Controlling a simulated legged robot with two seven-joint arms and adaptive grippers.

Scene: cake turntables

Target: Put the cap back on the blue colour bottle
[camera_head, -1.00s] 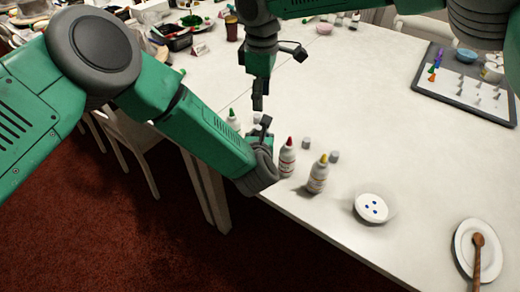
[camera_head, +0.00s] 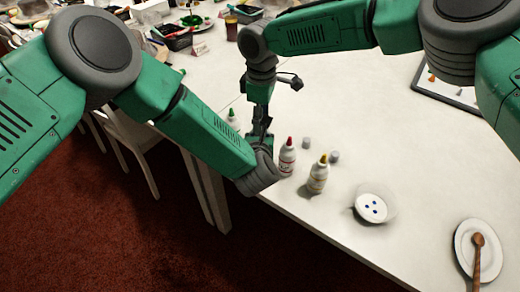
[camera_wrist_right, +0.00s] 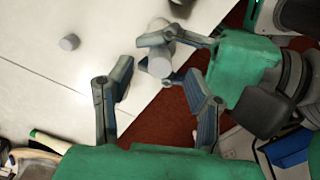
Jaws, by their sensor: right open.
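My left gripper (camera_wrist_right: 164,56), in the right wrist view, has its fingers around a pale grey cylindrical thing (camera_wrist_right: 160,67). I cannot tell whether this end is the bottle's top or a cap on it. In the head view my left gripper (camera_head: 262,140) is mostly hidden behind its own arm, and no blue bottle shows. My right gripper (camera_wrist_right: 155,108) is open, its fingers spread and nothing between the tips; in the head view it (camera_head: 259,128) is close above the left one. A loose grey cap (camera_wrist_right: 69,42) stands on the table in the right wrist view.
Bottles with a red top (camera_head: 287,157), a yellow top (camera_head: 317,175) and a green top (camera_head: 232,119) stand near the table edge. Grey caps (camera_head: 306,143) (camera_head: 335,157) stand behind them. A bowl with blue dots (camera_head: 372,208) and a plate with a spoon (camera_head: 468,256) lie at right.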

